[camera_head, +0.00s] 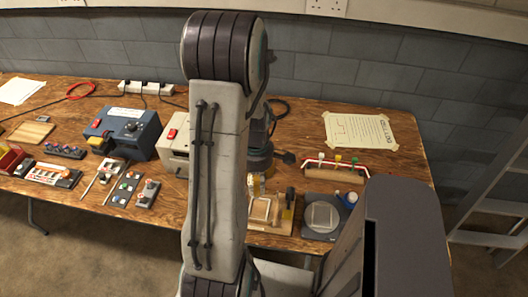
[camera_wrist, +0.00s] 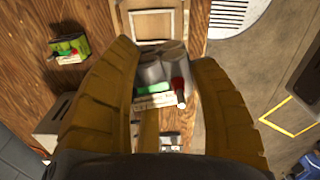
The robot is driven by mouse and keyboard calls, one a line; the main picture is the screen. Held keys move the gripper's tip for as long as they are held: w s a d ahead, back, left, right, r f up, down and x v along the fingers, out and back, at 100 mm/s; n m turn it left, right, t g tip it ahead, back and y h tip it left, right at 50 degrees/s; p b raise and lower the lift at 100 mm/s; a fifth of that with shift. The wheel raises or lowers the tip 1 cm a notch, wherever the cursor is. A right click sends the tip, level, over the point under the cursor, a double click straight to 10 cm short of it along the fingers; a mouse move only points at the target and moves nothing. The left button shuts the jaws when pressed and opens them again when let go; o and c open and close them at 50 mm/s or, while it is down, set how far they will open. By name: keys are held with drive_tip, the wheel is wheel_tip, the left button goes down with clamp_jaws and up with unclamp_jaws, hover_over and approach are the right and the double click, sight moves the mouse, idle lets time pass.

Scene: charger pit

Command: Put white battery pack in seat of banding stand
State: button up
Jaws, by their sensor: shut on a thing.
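My gripper (camera_wrist: 163,62) is shut on a pale grey-white battery pack (camera_wrist: 173,56) with rounded cells, a green strip, a small label and a red-tipped lead. The pack sits between the two tan fingers in the wrist view, above the wooden bench. The banding stand appears to be the wooden piece with a square frame (camera_wrist: 153,22), just beyond the fingertips. It also shows in the head view (camera_head: 263,210), right of my arm. I cannot tell whether the pack touches it. In the head view my arm hides most of the gripper and the pack.
A dark scale-like device (camera_head: 322,217) stands right of the stand. A rack with coloured tips (camera_head: 335,172) lies behind it. A blue machine (camera_head: 122,132) and a pale box (camera_head: 174,150) stand left. A green pack (camera_wrist: 69,48) lies left in the wrist view.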

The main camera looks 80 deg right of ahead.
drive_tip(key=f, duration=0.2)
drive_tip(key=f+m, duration=0.1)
drive_tip(key=shift+a+f+m, duration=0.2)
drive_tip(key=shift+f+m, duration=0.1)
drive_tip(key=shift+f, duration=0.05)
drive_tip(key=shift+d+f+m, duration=0.15)
drive_tip(key=shift+d+m, duration=0.15)
drive_tip(key=shift+d, duration=0.4)
drive_tip(key=shift+f+b, duration=2.6)
drive_tip(key=shift+f, duration=0.55)
drive_tip(key=shift+f+b, duration=2.6)
drive_tip(key=shift+b, duration=0.15)
drive_tip(key=o, duration=1.3)
drive_tip(key=shift+a, duration=0.1)
